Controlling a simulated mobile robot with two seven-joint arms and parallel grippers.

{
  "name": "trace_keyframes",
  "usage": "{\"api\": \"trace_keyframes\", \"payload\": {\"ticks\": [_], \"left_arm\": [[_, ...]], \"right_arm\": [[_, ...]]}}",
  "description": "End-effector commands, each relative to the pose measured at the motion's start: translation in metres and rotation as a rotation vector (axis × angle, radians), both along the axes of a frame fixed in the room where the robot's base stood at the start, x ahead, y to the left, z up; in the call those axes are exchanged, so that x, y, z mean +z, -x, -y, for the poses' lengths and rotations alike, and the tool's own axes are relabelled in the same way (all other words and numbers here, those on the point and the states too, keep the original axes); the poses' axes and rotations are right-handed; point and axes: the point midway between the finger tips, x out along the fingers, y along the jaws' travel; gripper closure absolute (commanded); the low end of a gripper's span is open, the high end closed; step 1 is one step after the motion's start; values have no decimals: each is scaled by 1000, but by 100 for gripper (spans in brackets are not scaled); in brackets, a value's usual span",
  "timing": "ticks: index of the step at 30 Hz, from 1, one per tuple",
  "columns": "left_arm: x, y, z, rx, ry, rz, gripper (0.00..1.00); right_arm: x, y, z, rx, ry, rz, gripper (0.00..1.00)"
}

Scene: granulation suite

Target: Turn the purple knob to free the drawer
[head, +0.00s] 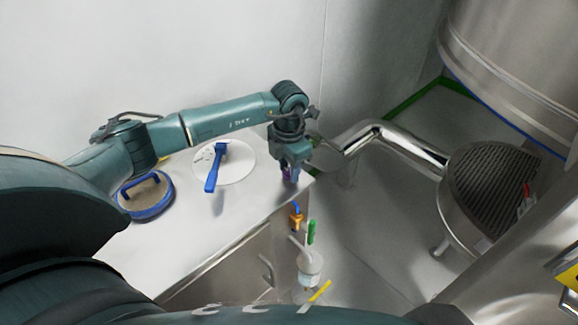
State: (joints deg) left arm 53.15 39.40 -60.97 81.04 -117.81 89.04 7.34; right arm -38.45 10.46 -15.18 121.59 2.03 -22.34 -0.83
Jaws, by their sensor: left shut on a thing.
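The purple knob (288,174) is at the right end of the steel counter (240,208), and only a small part of it shows between the fingers. My left gripper (290,176) points down over that corner and is shut on the purple knob. The drawer cannot be made out clearly; a steel front (225,277) with a bar handle (267,268) shows below the counter edge. My right gripper is not in view.
A blue scraper (214,170) lies on a white disc (238,165) on the counter. A blue-rimmed round lid (147,196) is to its left. An orange-and-blue fitting (296,216) and a green-handled item (311,232) are below the corner. A round steel grate (490,190) stands right.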

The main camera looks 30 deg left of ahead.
Motion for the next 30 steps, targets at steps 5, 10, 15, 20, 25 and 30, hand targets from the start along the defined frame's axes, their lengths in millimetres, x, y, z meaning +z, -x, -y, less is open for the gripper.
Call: {"api": "trace_keyframes", "payload": {"ticks": [5,10,15,20,25,30], "left_arm": [[1,0,-1,3,-1,0,60],[0,0,0,1,0,0,46],[0,0,0,0,0,1,46],[5,-1,0,0,1,2,46],[31,-1,0,-2,1,5,46],[70,-2,0,0,1,8,46]], "right_arm": [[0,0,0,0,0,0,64],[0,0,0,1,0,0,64],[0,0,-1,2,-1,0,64],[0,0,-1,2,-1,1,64],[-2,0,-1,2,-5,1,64],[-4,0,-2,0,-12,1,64]]}}
